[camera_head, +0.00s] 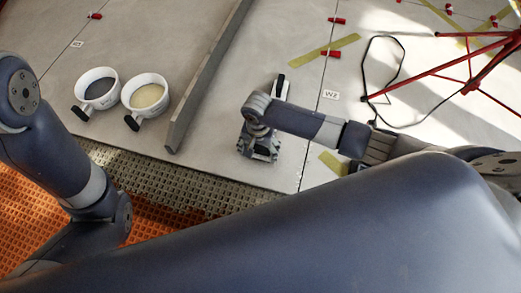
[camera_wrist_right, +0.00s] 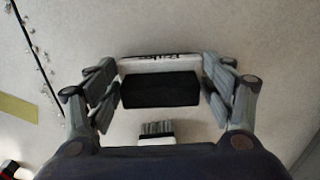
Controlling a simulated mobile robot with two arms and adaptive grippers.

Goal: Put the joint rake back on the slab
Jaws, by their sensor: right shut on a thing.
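My right gripper (camera_head: 262,155) is low over the grey slab (camera_head: 220,135), close to its front edge. In the right wrist view the gripper (camera_wrist_right: 160,85) is shut on the joint rake, which has a white body with dark lettering (camera_wrist_right: 160,62) and a black block (camera_wrist_right: 160,90). A small bristle-like piece on a white base (camera_wrist_right: 156,130) shows nearer the wrist; I cannot tell whether it belongs to the rake. In the head view a black-and-white part (camera_head: 281,88) shows beyond the wrist. Whether the rake touches the slab is unclear. My left gripper is out of view.
Two white cups, one with dark filling (camera_head: 98,90) and one with pale filling (camera_head: 146,95), stand at the left. A long grey bar (camera_head: 208,75) lies between them and my right gripper. A red tripod (camera_head: 470,85) and black cable (camera_head: 400,65) are at the right. Orange grating is in front.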

